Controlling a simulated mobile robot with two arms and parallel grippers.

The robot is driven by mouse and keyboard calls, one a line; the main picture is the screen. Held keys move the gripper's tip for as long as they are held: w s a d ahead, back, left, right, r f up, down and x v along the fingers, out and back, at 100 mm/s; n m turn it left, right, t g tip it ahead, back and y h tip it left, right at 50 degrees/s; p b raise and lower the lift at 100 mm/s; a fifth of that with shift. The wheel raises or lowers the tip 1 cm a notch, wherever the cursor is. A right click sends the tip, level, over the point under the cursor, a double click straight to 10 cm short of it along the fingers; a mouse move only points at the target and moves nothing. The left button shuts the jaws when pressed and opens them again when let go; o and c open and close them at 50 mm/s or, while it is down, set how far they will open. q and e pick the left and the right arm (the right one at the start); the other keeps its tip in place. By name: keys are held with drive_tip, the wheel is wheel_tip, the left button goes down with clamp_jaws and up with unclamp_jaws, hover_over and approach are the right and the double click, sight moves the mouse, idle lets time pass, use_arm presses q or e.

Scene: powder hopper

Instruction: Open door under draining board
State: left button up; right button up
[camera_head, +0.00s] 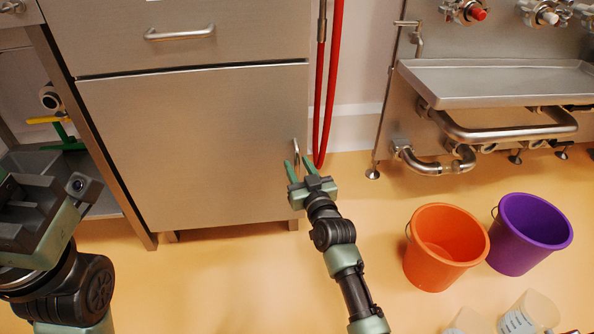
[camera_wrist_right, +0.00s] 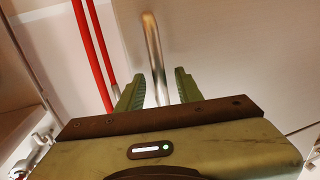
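The steel cabinet door (camera_head: 190,140) is closed under a drawer with a bar handle. Its own upright handle (camera_head: 296,152) is a short metal bar near the right edge of the door. My right gripper (camera_head: 299,165) is open in front of this handle, with green fingers on either side of it in the head view. In the right wrist view the door handle (camera_wrist_right: 154,55) runs down between the two open fingers (camera_wrist_right: 158,88). Whether the fingers touch it cannot be told. My left arm is at the lower left of the head view; its fingertips are not visible.
Red hoses (camera_head: 328,90) hang just right of the cabinet. A steel sink unit (camera_head: 490,85) with pipes stands at the right. An orange bucket (camera_head: 443,248) and a purple bucket (camera_head: 530,235) stand on the floor. The floor before the cabinet is mostly clear.

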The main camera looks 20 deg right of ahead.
drive_tip(key=shift+w, duration=0.45)
clamp_jaws()
idle(1.1)
